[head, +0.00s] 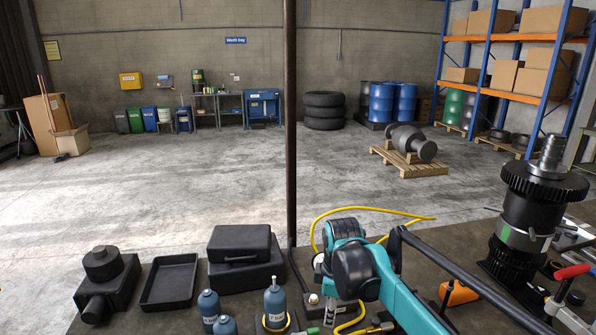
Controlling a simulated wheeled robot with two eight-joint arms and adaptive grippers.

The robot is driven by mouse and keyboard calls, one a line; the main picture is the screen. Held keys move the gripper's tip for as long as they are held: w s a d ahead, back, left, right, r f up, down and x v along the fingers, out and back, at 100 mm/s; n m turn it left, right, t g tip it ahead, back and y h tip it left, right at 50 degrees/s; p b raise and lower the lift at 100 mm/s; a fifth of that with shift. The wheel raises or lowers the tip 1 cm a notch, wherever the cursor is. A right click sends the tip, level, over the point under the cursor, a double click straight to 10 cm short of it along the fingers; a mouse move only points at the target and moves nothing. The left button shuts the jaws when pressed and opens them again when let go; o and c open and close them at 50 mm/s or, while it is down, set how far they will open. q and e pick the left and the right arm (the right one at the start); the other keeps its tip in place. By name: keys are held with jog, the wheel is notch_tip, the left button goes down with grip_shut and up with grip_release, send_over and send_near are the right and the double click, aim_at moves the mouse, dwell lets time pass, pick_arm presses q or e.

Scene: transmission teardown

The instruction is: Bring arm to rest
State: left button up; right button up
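My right arm (400,297), teal with black joint caps, comes in from the bottom right and is folded over the dark workbench (225,308). Its bent black and teal end section is above the middle right of the bench. The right gripper's fingers cannot be made out clearly there, and no held thing shows. My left arm and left gripper are not in view. A tall dark transmission gear assembly (527,215) stands upright at the right, apart from the arm.
A black tray (170,282), black case (240,245), dark housing (105,277) and blue bottles (275,305) stand left of the arm. A yellow hose (375,209) loops behind it. An orange block (458,293) lies right. A dark pole (290,130) rises behind the bench.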

pick_arm(q)
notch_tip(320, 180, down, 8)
jog(key=b, duration=0.7)
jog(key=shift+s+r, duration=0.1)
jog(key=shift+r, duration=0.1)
pick_arm(e)
jog(key=s+d+f+m+t, duration=0.2)
jog(key=s+d+f+m, duration=0.1)
jog(key=s+f+m, duration=0.1)
jog(key=s+d+f+m+t, duration=0.1)
jog(key=s+d+f+m, duration=0.2)
jog(key=s+m, duration=0.3)
jog(key=s+d+f+m+t, duration=0.2)
jog(key=s+f+m, duration=0.3)
jog(key=s, duration=0.4)
jog(key=shift+s+d+f+m+t, duration=0.15)
jog(key=shift+s+d+f, duration=0.1)
jog(key=shift+d, duration=0.2)
jog(key=shift+s+d+f+m+t, duration=0.15)
jog(key=shift+d+f, duration=0.1)
jog(key=shift+d, duration=0.15)
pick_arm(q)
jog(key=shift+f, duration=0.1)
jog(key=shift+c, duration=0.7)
